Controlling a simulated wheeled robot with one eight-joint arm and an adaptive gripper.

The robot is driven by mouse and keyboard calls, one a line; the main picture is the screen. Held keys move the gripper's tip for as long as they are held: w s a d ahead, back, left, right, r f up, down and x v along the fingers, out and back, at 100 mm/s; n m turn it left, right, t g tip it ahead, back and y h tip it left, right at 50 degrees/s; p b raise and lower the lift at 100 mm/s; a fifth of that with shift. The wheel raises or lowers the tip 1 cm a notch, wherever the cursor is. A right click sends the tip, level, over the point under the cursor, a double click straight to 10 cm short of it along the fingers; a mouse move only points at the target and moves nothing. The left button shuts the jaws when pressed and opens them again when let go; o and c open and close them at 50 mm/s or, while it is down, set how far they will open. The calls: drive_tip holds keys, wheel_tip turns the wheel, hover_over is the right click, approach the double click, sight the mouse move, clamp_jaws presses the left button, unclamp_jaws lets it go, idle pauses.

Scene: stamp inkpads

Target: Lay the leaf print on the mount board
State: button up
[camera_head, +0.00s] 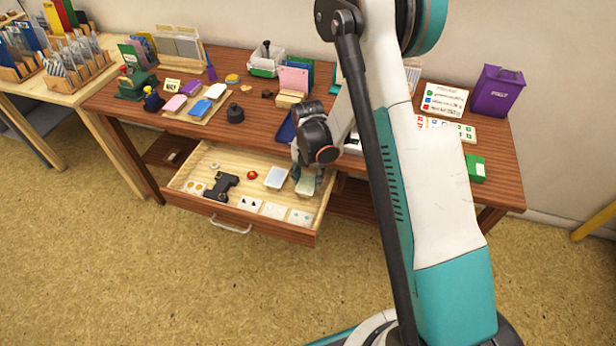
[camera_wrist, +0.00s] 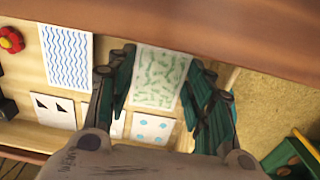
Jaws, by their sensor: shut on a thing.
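The leaf print, a pale card with green leaf-like marks (camera_wrist: 158,80), is between the fingers of my gripper (camera_wrist: 160,95). In the head view the pale green card (camera_head: 306,187) is at the right end of the open drawer (camera_head: 230,217), with my gripper (camera_head: 307,174) shut on it from above. Whether it still touches the drawer floor is unclear. I cannot pick out the mount board for sure; a dark blue flat thing (camera_head: 287,127) lies on the tabletop, partly hidden behind my wrist.
The drawer also holds a wave print (camera_wrist: 66,56), a triangle print (camera_wrist: 53,112), a blue-dot print (camera_wrist: 152,128), a dark tool (camera_head: 221,187) and a red round thing (camera_head: 252,175). The table edge (camera_wrist: 190,22) overhangs nearby. Inkpads (camera_head: 190,103) and a black weight (camera_head: 235,113) stand on the tabletop.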

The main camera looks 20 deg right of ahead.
drive_tip(key=shift+f, duration=0.35)
drive_tip(key=o, duration=0.7)
drive_tip(key=shift+r, duration=0.15)
